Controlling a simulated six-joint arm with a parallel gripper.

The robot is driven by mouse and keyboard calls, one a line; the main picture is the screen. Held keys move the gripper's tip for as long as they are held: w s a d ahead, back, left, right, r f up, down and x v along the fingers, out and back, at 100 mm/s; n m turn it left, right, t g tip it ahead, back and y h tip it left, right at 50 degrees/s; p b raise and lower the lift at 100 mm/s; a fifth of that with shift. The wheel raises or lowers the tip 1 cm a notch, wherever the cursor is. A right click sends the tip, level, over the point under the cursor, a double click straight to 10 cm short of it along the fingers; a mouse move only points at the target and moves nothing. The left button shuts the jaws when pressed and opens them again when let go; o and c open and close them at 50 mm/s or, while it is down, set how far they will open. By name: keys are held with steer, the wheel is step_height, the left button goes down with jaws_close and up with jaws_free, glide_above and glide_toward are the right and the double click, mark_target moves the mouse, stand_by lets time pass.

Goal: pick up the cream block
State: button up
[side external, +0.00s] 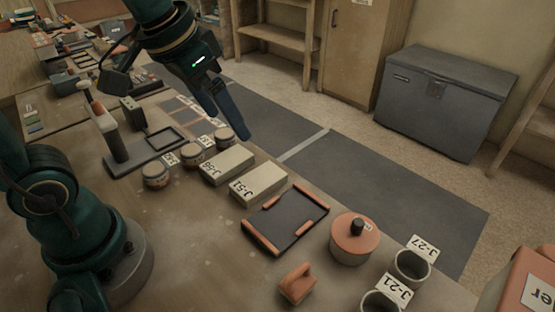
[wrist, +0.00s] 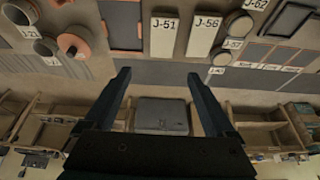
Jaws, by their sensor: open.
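Two pale cream blocks lie side by side on the bench. One, labelled J-56 (side external: 226,165), is farther left in the side view; the other, labelled J-51 (side external: 258,183), is nearer the middle. Both show at the top of the wrist view, J-51 (wrist: 162,42) left of J-56 (wrist: 202,42). I cannot tell which one the task means. My gripper (side external: 232,122) is above the bench's far edge, behind and above the blocks, touching neither. In the wrist view my gripper (wrist: 158,76) is open, its dark fingers apart with nothing between them.
A black tray with orange corners (side external: 285,218) lies right of the blocks. An orange-lidded pot (side external: 354,239) and grey cups (side external: 411,266) stand farther right. Several jars (side external: 156,176) and a stand (side external: 117,145) are left. A grey chest (side external: 442,100) stands on the floor beyond.

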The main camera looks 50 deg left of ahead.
steer(key=w+f+g, duration=0.3)
steer(key=w+f, duration=0.3)
steer(key=g, duration=0.1)
glide_above(259, 179)
step_height(259, 179, down, 6)
steer(key=shift+r, duration=0.15)
steer(key=shift+f, duration=2.7)
steer(key=c, duration=1.2)
